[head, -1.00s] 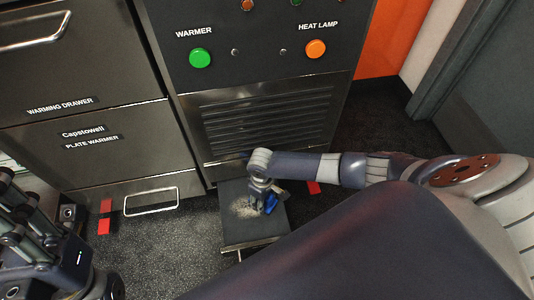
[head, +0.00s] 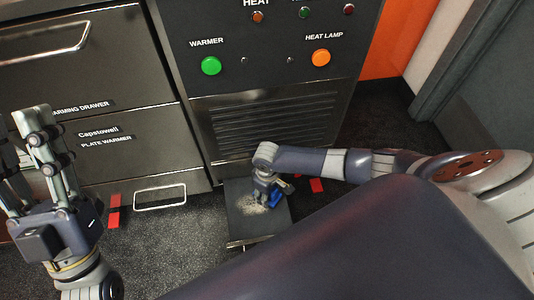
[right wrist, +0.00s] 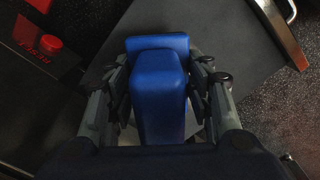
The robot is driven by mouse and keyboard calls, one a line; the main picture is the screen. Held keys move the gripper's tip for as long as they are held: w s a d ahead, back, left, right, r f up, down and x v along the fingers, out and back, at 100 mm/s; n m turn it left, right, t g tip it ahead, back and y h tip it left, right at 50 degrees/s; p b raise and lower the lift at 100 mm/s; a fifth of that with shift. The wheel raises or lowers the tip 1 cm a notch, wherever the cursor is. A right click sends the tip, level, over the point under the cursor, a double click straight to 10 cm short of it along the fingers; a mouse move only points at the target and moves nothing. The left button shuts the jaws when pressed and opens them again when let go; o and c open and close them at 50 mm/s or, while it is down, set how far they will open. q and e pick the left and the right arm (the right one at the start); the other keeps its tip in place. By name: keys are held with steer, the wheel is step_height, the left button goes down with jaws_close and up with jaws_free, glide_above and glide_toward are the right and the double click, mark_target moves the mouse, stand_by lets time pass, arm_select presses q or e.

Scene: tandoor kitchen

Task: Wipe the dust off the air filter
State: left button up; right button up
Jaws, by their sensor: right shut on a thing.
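The air filter (head: 240,227) is a dark flat panel sticking out low in front of the warmer unit. A pale patch of dust (head: 250,205) lies on it. My right gripper (head: 268,190) is over the panel and shut on a blue tool (right wrist: 160,95) with a block-shaped grip and a wider head. In the head view the blue tool (head: 273,203) is low against the panel, just right of the dust; exact contact is hidden. In the right wrist view the dark panel (right wrist: 225,35) shows beyond the tool. My left gripper (head: 30,150) is raised at the left, open and empty.
The warmer unit's louvred grille (head: 275,125) stands behind the panel. Drawers with a low handle (head: 160,197) are at the left. Red marks (head: 115,210) are on the floor. Dark floor (head: 180,240) is clear left of the panel.

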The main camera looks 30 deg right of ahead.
steer(key=shift+r+p, duration=0.6)
steer(key=shift+p, duration=0.05)
steer(key=shift+r, duration=0.2)
arm_select(q)
steer(key=shift+w+f+g+y+p, duration=0.55)
steer(key=shift+w+f+g+y, duration=0.75)
steer(key=shift+w+f+g, duration=2.6)
arm_select(e)
steer(key=shift+r, duration=0.25)
steer(key=shift+r+p, duration=0.3)
steer(key=shift+p, duration=0.05)
steer(key=shift+r+p, duration=0.25)
steer(key=shift+p, duration=0.05)
steer(key=shift+r+p, duration=0.3)
steer(key=shift+p, duration=0.05)
arm_select(q)
step_height(320, 180, down, 13)
steer(key=s+a+g+y, duration=0.1)
steer(key=a+g+y, duration=0.1)
steer(key=g, duration=0.3)
steer(key=shift+s, duration=0.3)
arm_select(e)
steer(key=shift+r, duration=0.15)
arm_select(q)
steer(key=shift+a, duration=0.1)
